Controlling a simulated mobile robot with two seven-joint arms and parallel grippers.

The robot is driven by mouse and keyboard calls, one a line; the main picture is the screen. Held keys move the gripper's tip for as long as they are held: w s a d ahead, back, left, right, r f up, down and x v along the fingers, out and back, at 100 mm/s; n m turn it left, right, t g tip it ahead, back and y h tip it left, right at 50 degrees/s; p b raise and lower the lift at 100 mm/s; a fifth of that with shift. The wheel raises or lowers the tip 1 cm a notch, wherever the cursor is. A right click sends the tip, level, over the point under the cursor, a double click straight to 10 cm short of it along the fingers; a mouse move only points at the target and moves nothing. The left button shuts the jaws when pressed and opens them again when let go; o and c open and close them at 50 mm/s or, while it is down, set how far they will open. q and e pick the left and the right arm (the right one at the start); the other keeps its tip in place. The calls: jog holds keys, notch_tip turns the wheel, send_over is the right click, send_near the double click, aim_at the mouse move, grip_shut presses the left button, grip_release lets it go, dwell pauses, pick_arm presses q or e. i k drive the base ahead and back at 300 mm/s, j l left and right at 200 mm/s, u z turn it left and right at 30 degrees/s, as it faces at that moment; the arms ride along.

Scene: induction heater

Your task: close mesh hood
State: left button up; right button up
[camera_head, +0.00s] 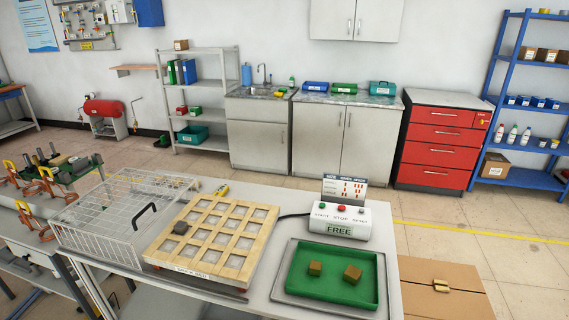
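The mesh hood (103,229) is a pale wire cage with a black handle (144,214). It is at the left end of the white table, beside the wooden grid board (232,220), and does not cover the board. The board has several square pale cells in a light wooden frame, and one dark block (180,227) sits near its left edge. Whether the hood rests on the table or hangs past its edge is hard to tell. Neither of my grippers is in view.
A control box (338,230) with buttons and a small display panel stands right of the board. In front of it, a green tray (309,291) holds two brown cubes. A small yellow object (221,190) lies behind the board. A cardboard box (424,278) is at the right.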

aim_at(51, 220)
jog(key=u, duration=1.25)
jog(key=i+j, duration=0.6)
jog(key=j, duration=0.15)
jog(key=i+j, duration=0.65)
